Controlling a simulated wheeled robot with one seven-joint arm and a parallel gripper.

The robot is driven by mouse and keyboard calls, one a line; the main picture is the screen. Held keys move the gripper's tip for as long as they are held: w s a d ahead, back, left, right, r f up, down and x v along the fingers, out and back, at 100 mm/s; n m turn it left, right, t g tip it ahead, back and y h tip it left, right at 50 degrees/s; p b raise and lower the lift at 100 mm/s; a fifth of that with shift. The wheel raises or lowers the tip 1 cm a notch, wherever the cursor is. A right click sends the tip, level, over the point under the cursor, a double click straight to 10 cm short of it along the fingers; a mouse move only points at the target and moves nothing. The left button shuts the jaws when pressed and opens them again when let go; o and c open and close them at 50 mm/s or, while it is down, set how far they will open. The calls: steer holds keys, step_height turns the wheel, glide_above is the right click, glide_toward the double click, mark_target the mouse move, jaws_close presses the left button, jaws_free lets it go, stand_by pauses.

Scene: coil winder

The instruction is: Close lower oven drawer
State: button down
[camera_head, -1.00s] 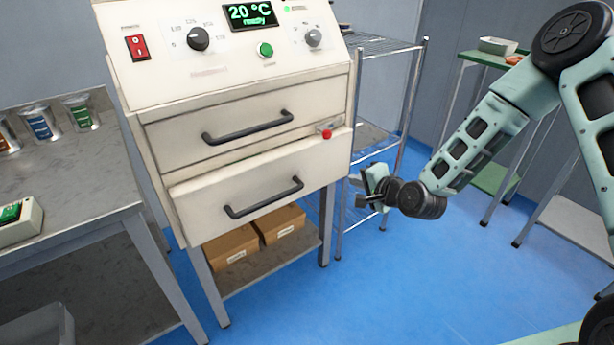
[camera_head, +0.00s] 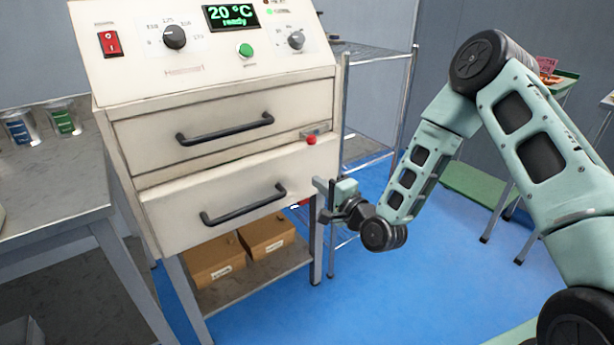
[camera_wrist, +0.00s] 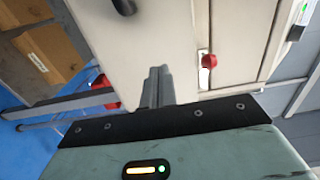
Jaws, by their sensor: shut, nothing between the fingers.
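The oven (camera_head: 210,85) is a cream cabinet with two drawers. The lower oven drawer (camera_head: 165,205) has a dark bar handle (camera_head: 245,205) and its front stands out from the cabinet. The upper drawer (camera_head: 150,150) looks closed. My gripper (camera_head: 320,187) is at the right end of the lower drawer's front. In the wrist view the shut, empty fingers (camera_wrist: 157,85) point at the cream drawer front (camera_wrist: 120,55). I cannot tell whether they touch it.
A red knob (camera_head: 311,140) sits right of the drawers. Cardboard boxes (camera_head: 265,235) lie on the shelf below. A wire rack (camera_head: 375,55) stands right of the oven, and a grey table (camera_head: 55,185) on the left. Blue floor (camera_head: 400,290) is free in front.

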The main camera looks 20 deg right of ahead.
mark_target(301, 170)
steer(key=x, duration=0.6)
steer(key=shift+d, duration=0.1)
steer(key=shift+b, duration=0.3)
steer(key=x, duration=0.4)
steer(key=shift+f+b, duration=0.15)
steer(key=shift+b, duration=0.2)
steer(key=shift+w+r, duration=0.25)
steer(key=shift+w, duration=0.05)
steer(key=shift+a, duration=0.2)
